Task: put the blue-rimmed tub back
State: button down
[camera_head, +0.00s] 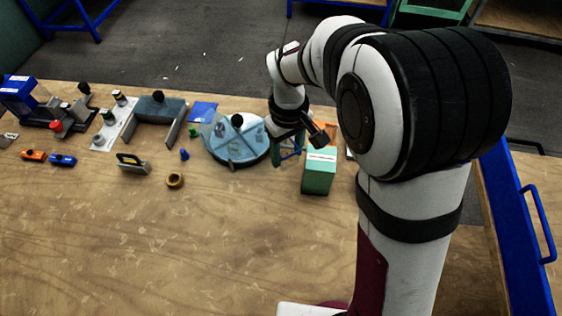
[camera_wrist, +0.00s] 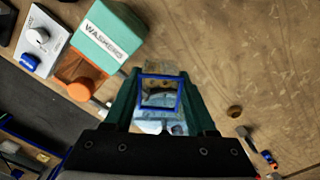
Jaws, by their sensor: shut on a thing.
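The blue-rimmed tub (camera_wrist: 143,91) is between the green fingers of my gripper (camera_wrist: 162,105) in the wrist view. Its square blue rim faces the camera, and its inside looks grey and blurred. I cannot tell whether the tub touches the table.
The green box (camera_head: 320,172), labelled WASHERS in the wrist view (camera_wrist: 107,35), stands close to the right of my gripper. The round disc (camera_head: 225,148) with a black knob is close on the left. Several tools stand farther left. The front of the wooden table (camera_head: 180,250) is clear.

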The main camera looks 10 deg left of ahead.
jog(key=f, duration=0.1)
jog(key=a+f, duration=0.1)
jog(key=f, duration=0.1)
jog(key=shift+s+a+f+n, duration=0.1)
jog(key=shift+s+a+n, duration=0.15)
jog(key=shift+s+n, duration=0.15)
notch_tip(320, 180, down, 8)
jog(key=shift+w+f, duration=0.1)
jog(key=shift+f, duration=0.15)
jog(key=shift+f, duration=0.1)
jog(key=shift+c, duration=1.1)
grip_release()
